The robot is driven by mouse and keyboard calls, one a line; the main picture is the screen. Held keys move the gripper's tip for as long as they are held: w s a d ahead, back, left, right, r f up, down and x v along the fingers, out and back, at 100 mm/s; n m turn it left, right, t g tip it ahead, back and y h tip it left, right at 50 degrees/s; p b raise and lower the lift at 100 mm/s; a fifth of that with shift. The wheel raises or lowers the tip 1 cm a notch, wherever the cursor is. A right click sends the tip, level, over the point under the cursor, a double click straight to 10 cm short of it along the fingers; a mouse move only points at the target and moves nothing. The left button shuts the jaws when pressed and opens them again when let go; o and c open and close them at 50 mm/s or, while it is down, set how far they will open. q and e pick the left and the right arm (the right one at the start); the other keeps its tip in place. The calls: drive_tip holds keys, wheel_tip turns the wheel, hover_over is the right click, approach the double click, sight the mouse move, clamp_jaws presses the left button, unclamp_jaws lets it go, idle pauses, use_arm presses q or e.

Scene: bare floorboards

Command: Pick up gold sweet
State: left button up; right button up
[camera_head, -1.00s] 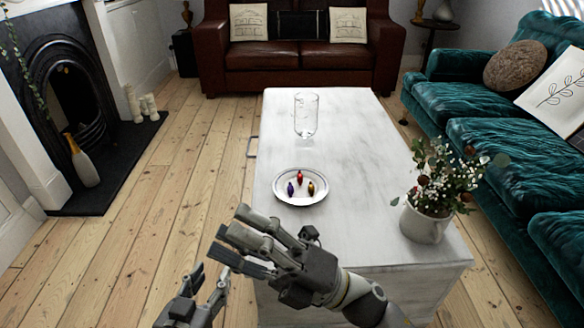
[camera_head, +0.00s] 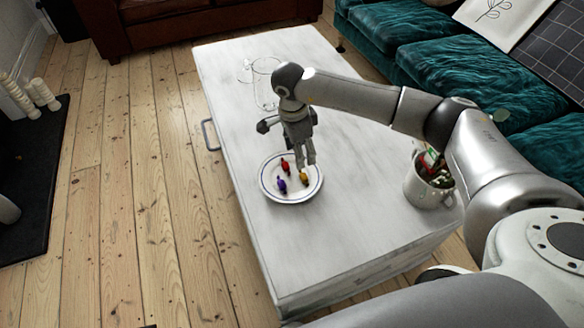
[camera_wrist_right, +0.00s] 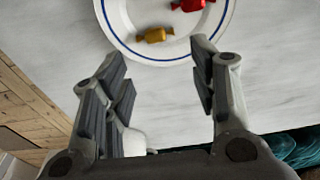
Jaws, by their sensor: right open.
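The gold sweet (camera_head: 304,179) lies on a white plate (camera_head: 292,200) with a blue rim, on the white table. A red sweet (camera_head: 286,167) and a purple sweet (camera_head: 282,184) lie on the same plate. My right gripper (camera_head: 305,163) points down just above the plate, close to the gold sweet. In the right wrist view the gold sweet (camera_wrist_right: 154,35) and red sweet (camera_wrist_right: 190,5) show beyond the fingertips. The right gripper (camera_wrist_right: 158,68) is open with nothing between its fingers. My left gripper is not in view.
A clear glass jar (camera_head: 266,88) stands farther back on the table (camera_head: 225,75), partly behind my right arm. A teal sofa (camera_head: 440,65) is to the right.

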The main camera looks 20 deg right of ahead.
hover_over(304, 176)
drive_tip(key=f, duration=0.5)
drive_tip(key=shift+w+a+f+b, duration=0.15)
drive_tip(key=shift+a+f+b, duration=0.05)
drive_tip(key=shift+a+b, duration=0.15)
drive_tip(key=shift+d+f+b, duration=0.15)
drive_tip(key=shift+f+b, duration=0.1)
drive_tip(key=shift+f, duration=0.95)
drive_tip(key=shift+d+f+b, duration=0.1)
drive_tip(key=shift+f+b, duration=0.1)
drive_tip(key=shift+f, duration=0.95)
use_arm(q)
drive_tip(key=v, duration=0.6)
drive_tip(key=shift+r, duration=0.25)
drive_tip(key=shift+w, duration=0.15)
use_arm(e)
drive_tip(key=shift+c, duration=0.4)
drive_tip(key=c, duration=0.7)
